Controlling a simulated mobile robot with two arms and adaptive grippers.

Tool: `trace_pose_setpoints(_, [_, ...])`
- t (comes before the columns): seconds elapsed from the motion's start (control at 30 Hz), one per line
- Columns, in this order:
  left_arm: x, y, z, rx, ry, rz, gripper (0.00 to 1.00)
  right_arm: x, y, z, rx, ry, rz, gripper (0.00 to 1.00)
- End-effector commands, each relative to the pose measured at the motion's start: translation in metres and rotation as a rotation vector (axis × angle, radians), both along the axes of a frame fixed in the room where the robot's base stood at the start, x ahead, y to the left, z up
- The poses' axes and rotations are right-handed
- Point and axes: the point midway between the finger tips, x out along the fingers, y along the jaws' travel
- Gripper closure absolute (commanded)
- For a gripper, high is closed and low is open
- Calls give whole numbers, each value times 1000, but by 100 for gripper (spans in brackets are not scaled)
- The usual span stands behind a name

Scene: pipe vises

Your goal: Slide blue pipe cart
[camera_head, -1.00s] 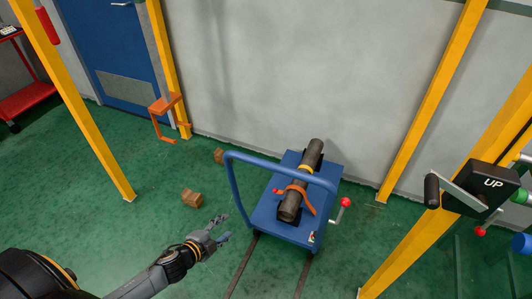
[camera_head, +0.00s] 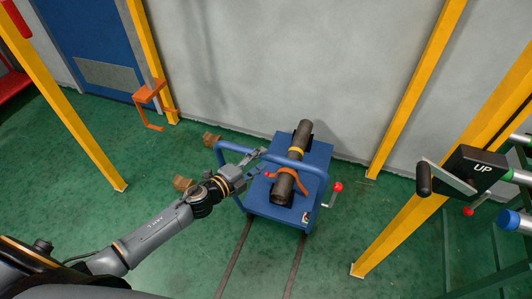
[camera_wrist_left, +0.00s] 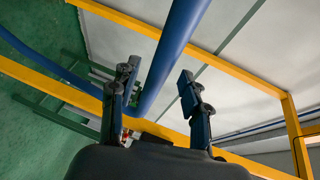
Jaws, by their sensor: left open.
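The blue pipe cart (camera_head: 275,213) stands on the floor in front of the grey wall. The cart's blue handle (camera_head: 312,171) is a bent bar on the near side. My left gripper (camera_head: 258,162) is open at the left part of the handle. In the left wrist view, the blue bar (camera_wrist_left: 176,55) runs between the two spread fingers of my left gripper (camera_wrist_left: 157,85); I cannot tell whether they touch it. My right gripper is not in view.
Two dark rails (camera_head: 234,258) run on the floor toward me from the cart. A red-knobbed crank (camera_head: 335,191) sticks out at the cart's right. Brown blocks (camera_head: 183,183) lie left of it. Yellow posts (camera_head: 415,85) and a black UP crank box (camera_head: 475,170) stand right.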

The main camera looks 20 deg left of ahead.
Motion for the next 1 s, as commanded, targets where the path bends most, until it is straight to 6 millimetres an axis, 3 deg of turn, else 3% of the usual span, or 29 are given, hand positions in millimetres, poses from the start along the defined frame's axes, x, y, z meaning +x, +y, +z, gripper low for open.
trace_pose_setpoints(0.2, [26,-12,-5,-1,0,1,53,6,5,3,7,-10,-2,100])
trace_pose_setpoints(0.6, [32,-15,-7,0,1,0,53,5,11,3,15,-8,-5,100])
trace_pose_setpoints(0.83, [32,-15,-7,0,0,0,100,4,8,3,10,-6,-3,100])
trace_pose_setpoints(1.0, [32,-15,-7,1,1,1,100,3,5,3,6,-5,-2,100])
